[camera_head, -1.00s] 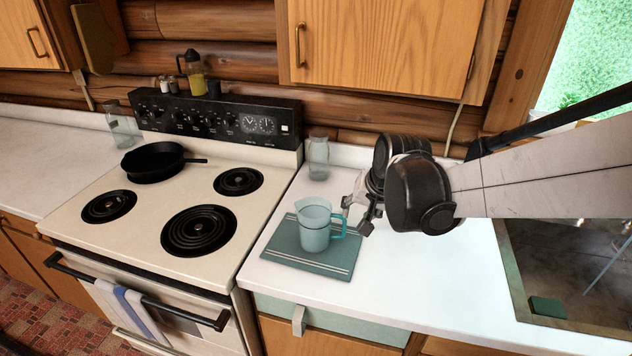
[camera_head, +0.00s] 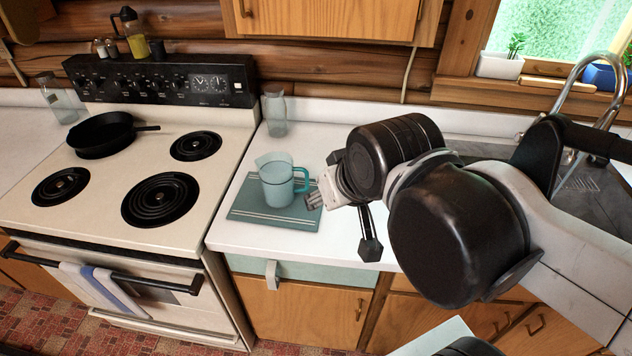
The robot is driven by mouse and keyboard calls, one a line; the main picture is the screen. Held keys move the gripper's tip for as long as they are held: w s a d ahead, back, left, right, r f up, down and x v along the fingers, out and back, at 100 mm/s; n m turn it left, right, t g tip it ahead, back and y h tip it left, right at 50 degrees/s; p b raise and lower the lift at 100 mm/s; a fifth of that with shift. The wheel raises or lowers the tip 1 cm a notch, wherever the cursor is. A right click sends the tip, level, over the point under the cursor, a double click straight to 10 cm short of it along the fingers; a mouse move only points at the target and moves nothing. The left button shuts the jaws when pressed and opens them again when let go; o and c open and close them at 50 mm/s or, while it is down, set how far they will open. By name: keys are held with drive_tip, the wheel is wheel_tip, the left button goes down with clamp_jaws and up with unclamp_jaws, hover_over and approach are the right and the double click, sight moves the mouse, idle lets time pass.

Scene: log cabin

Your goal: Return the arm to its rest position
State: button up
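My gripper (camera_head: 341,222) is just right of a translucent light-blue jug (camera_head: 277,185), in front of the counter's back wall. Its fingertips look spread apart, one near the jug's handle and a dark one lower right. I see nothing between them. The jug stands upright on a teal striped mat (camera_head: 246,212), its handle pointing right toward my gripper. A small gap seems to lie between handle and gripper, though contact is hard to judge. My arm fills the right side of the view.
The stove (camera_head: 120,215) with a black pan (camera_head: 100,135) stands left. A glass jar (camera_head: 275,113) is behind the jug. A sink with a faucet (camera_head: 590,85) lies behind my arm. An upper cabinet (camera_head: 330,18) hangs above. White counter (camera_head: 330,245) is bare in front.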

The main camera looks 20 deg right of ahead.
idle(0.3)
wheel_tip(320, 180, down, 7)
drive_tip(key=b, duration=0.7)
drive_tip(key=shift+f, duration=0.15)
idle(0.7)
